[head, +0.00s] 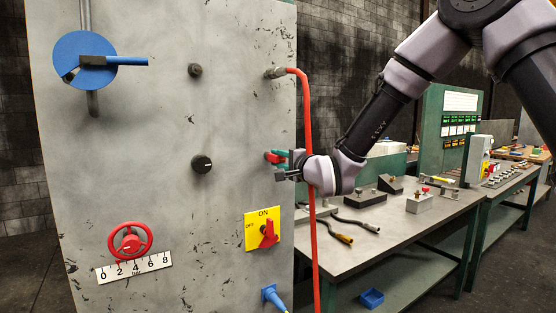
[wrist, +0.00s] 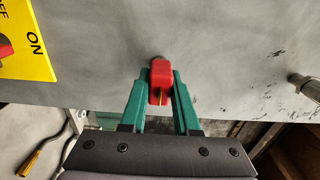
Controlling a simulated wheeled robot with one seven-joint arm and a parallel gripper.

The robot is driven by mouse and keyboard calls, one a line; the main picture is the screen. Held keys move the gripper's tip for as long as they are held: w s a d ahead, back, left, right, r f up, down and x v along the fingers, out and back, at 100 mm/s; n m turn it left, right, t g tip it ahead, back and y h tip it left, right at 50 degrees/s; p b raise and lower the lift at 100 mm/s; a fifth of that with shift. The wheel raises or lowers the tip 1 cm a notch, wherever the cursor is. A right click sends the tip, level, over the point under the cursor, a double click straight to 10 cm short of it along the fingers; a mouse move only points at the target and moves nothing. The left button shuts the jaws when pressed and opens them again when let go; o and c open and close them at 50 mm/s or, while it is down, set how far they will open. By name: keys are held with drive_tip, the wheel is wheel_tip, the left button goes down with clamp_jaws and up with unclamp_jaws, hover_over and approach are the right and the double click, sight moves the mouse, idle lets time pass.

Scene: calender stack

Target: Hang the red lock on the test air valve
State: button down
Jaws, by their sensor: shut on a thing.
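The red lock (wrist: 160,78) is a small red block with a thin yellow mark, held between the green fingertips of my gripper (wrist: 161,92) in the wrist view. In the head view my gripper (head: 285,160) is at the right part of the grey panel, and the lock (head: 272,157) shows as a small red piece in front of its fingers. The lock is close to the panel face; whether it touches anything there is hidden. No label names the test air valve, so I cannot tell which fitting it is.
The grey panel (head: 130,190) carries a blue lever on a disc (head: 85,60), a black knob (head: 202,164), a red handwheel (head: 130,241) and a yellow ON/OFF switch plate (head: 262,230). A red hose (head: 307,130) hangs beside my gripper. A workbench (head: 400,225) stands at the right.

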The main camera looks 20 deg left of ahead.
sight(283, 160)
drive_tip(key=shift+v, duration=2.2)
drive_tip(key=shift+s+a, duration=0.1)
